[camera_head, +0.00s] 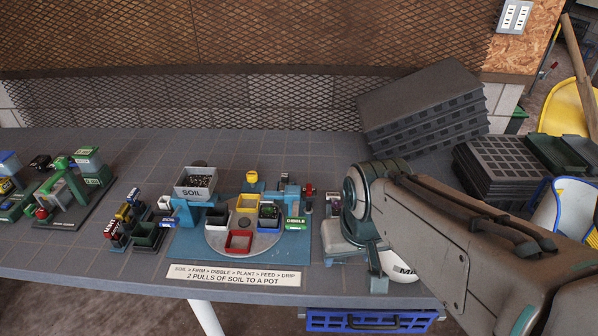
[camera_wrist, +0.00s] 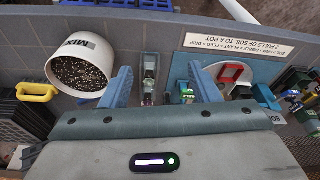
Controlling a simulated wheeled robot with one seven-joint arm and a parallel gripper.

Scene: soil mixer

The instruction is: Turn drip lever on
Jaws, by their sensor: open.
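The potting station stands on the table, a blue base with a round grey turntable (camera_head: 215,238) carrying small pots. At its right side, a small upright part with a reddish top (camera_head: 308,196) stands beside the green DIBBLE label (camera_head: 297,222). I cannot tell for sure which part is the drip lever. My gripper (camera_wrist: 162,85) is open, its two blue fingers apart and nothing held. In the wrist view a narrow grey fixture (camera_wrist: 150,72) with a small red spot shows between the fingers. In the head view my arm hides much of the area right of the station.
A white MIX tub (camera_wrist: 80,62) of dark grains sits close beside one finger. A SOIL hopper (camera_head: 195,184) stands at the station's back left. Stacked black trays (camera_head: 425,110) fill the back right. A blue crate (camera_head: 370,320) is below the table's front edge.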

